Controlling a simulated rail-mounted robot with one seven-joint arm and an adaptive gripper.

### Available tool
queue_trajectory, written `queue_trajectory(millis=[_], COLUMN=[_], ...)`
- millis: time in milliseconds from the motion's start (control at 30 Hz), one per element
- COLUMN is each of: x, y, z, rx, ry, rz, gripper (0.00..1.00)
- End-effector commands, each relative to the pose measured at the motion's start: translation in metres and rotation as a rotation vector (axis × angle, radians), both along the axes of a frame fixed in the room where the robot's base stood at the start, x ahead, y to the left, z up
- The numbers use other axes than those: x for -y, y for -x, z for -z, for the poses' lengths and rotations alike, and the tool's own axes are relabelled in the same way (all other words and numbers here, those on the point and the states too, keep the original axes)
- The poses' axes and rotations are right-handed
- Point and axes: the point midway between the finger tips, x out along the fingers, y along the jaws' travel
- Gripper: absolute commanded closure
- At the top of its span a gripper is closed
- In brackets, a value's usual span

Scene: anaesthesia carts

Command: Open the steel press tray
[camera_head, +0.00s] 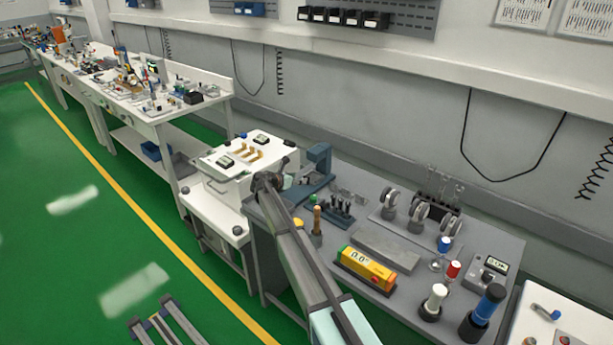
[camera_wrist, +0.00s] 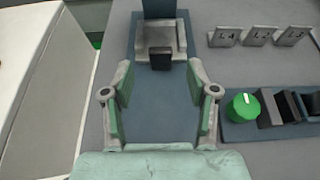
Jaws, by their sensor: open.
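The blue-grey press (camera_head: 319,160) stands at the back left of the grey bench, partly hidden behind my wrist in the head view. In the wrist view its flat base (camera_wrist: 158,112) runs under my gripper. A grey metal block, which looks like the steel tray (camera_wrist: 159,36), sits at the far end of this base with a dark tab (camera_wrist: 160,61) on its near side. My gripper (camera_wrist: 159,76) is open and empty. Its green-padded fingers are spread to the left and right of the tab, with gaps on both sides. I cannot tell the height between fingers and base.
A green knob (camera_wrist: 242,107) with dark blocks is close to the right finger. Small plates marked L (camera_wrist: 256,37) lie at the back right. A white cabinet (camera_wrist: 35,75) rises at the left. The bench also holds a yellow gauge (camera_head: 366,267) and several tools.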

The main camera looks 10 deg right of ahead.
Motion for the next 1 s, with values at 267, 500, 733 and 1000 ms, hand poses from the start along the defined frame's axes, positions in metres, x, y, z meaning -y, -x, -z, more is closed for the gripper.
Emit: queue_trajectory(millis=[267,500,733,1000], x=[0.033,0.045,0.046,0.046], y=[-0.030,-0.039,-0.040,-0.039], z=[0.017,0.025,0.026,0.026], rx=[-0.001,0.000,0.000,0.000], ry=[0.001,0.000,0.000,0.000], rz=[0.002,0.001,0.001,0.000], gripper=[0.42,0.42,0.42,1.00])
